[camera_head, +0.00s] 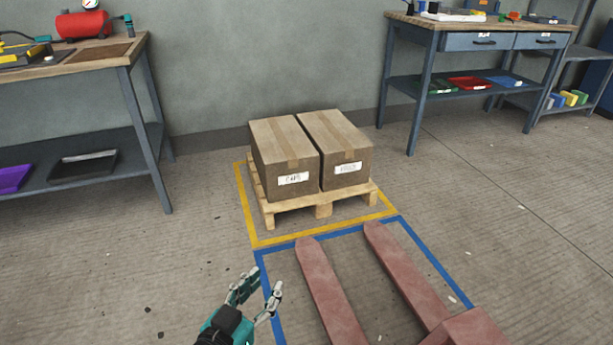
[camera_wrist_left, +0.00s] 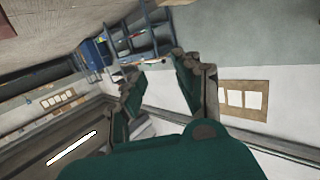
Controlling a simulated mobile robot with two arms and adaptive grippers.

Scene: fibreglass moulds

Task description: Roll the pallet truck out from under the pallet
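The red pallet truck (camera_head: 462,329) shows at the bottom right of the head view. Its two forks (camera_head: 327,290) point toward the pallet, and their tips lie clear in front of it. The wooden pallet (camera_head: 322,204) stands inside the yellow floor outline and bears two taped cardboard boxes (camera_head: 315,150). The truck's handle is out of view. My left gripper (camera_head: 261,286) is open and empty, left of the forks and apart from them. Its spread fingers also show in the left wrist view (camera_wrist_left: 162,98). My right gripper is not in view.
A blue floor outline (camera_head: 270,292) surrounds the forks. A workbench (camera_head: 126,60) with a red tank (camera_head: 82,25) stands at the left, and another workbench (camera_head: 425,30) at the back right. The floor right of the forks is clear.

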